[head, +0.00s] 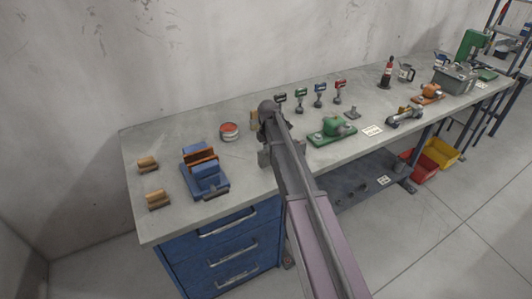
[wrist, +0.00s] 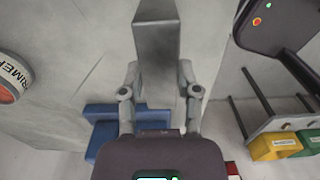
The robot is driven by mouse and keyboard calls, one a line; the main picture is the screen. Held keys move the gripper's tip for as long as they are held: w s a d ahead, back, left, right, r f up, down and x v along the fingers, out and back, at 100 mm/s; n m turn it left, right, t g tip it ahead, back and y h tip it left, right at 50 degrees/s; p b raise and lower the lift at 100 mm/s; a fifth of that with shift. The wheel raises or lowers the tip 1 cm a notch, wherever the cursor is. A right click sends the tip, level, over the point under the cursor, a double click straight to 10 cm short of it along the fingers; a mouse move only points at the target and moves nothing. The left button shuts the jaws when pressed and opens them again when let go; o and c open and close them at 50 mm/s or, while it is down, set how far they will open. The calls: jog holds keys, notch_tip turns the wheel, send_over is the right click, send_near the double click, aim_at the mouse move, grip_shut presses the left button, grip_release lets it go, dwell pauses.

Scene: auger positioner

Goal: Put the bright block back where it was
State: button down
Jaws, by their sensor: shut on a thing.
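A plain grey metal block (wrist: 158,50) is between the two fingers of my gripper (wrist: 160,95) in the wrist view. The gripper is shut on it. In the head view my gripper (head: 266,150) is over the workbench (head: 240,185), right of the red-topped tin; my own arm hides much of it. A grey face of the block (head: 264,158) shows beside the arm there. I cannot tell whether the block touches the bench.
The red-topped tin (head: 229,131) is near my gripper. A green tool (head: 332,131) and several small drivers (head: 320,96) stand to the right.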

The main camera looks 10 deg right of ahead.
aim_at(267, 155)
jog(key=shift+w, duration=0.1)
jog(key=shift+w, duration=0.6)
jog(key=shift+f+b, duration=1.8)
jog(key=shift+f, duration=0.1)
jog(key=shift+c, duration=1.6)
grip_release()
jog(key=shift+s, duration=0.1)
jog(key=shift+r, duration=0.2)
notch_tip(267, 155, up, 12)
jog(key=p, duration=1.2)
